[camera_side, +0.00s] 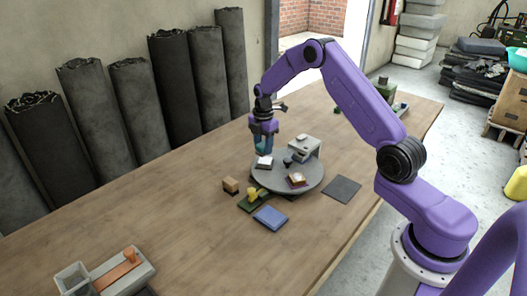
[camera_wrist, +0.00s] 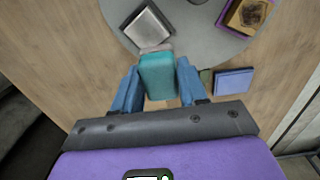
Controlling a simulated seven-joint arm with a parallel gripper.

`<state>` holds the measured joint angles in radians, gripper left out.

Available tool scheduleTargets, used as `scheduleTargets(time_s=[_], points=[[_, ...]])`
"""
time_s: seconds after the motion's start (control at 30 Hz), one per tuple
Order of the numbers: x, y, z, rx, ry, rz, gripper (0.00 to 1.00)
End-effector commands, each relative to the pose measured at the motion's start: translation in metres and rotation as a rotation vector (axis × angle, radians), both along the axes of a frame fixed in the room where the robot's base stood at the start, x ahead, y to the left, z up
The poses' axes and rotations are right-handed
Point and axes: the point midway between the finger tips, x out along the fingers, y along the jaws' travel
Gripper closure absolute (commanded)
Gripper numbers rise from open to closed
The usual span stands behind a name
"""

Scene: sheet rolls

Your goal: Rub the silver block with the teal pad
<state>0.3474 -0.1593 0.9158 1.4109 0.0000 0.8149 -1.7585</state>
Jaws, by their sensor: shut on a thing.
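The teal pad (camera_wrist: 158,72) is held between the two blue fingers of my gripper (camera_wrist: 157,82) in the wrist view. In the side view my gripper (camera_side: 263,146) points down over the left rim of a round grey turntable (camera_side: 285,188). The silver block (camera_side: 264,162) lies on that rim, just below the gripper. In the wrist view the silver block (camera_wrist: 148,27) shows a pale top, just beyond the pad's far end. I cannot tell whether pad and block touch.
The turntable also bears a grey machine-like piece (camera_side: 305,147) and a brown block with a pale top (camera_side: 297,179). In front lie a blue pad (camera_side: 270,217), a green-and-yellow piece (camera_side: 252,197) and a small brown block (camera_side: 231,186). A dark square mat (camera_side: 342,189) lies right. The table's left middle is clear.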

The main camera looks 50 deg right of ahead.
Motion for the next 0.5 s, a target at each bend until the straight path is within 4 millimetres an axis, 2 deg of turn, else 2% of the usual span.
scheduleTargets(time_s=[0.3,0.5], points=[[0.000,0.000,0.027,0.000,-0.001,0.000,0.91],[0.000,0.000,0.030,0.000,0.001,0.000,0.91]])
